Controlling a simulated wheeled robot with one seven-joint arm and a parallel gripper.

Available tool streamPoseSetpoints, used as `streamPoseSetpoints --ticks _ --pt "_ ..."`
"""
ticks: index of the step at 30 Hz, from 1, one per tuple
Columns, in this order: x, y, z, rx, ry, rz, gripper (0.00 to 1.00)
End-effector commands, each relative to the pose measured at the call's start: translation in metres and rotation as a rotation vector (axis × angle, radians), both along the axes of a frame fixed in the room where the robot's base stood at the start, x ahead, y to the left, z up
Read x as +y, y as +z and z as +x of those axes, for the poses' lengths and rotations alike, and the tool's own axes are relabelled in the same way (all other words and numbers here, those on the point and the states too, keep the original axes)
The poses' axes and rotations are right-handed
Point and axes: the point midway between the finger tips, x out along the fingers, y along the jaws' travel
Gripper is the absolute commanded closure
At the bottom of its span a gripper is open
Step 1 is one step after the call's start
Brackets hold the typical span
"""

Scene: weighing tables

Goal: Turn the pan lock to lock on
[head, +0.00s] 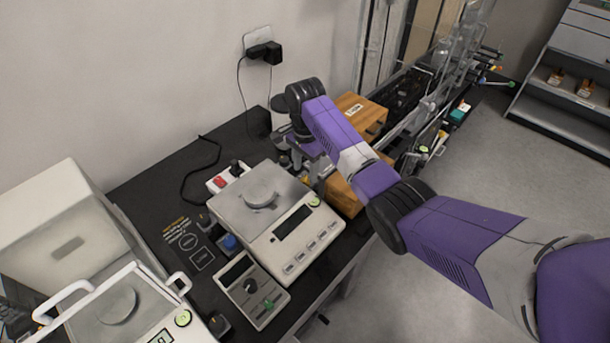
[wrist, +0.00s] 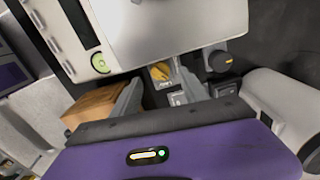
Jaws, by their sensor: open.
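In the wrist view a small yellow knob (wrist: 160,72) sits on a dark block beside the balance (wrist: 165,30). I take it for the pan lock, but its marking is too small to read. My gripper (wrist: 160,79) is open, with one finger on each side of the yellow knob. I cannot tell whether either finger touches it.
Wooden boxes (head: 360,112) stand beyond the arm. A second balance (head: 120,305) stands at the lower left.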

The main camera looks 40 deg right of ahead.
Motion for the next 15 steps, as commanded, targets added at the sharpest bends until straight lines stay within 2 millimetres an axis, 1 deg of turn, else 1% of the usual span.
streamPoseSetpoints --ticks 3,7,10,15 --pt "0.000 -0.017 -0.001 0.003 0.000 -0.001 0.48" --pt "-0.001 -0.029 0.000 0.001 0.000 -0.001 0.48" --pt "0.000 -0.034 0.000 0.000 0.001 -0.001 0.48" --pt "0.000 -0.036 0.000 -0.001 0.001 -0.001 0.48"
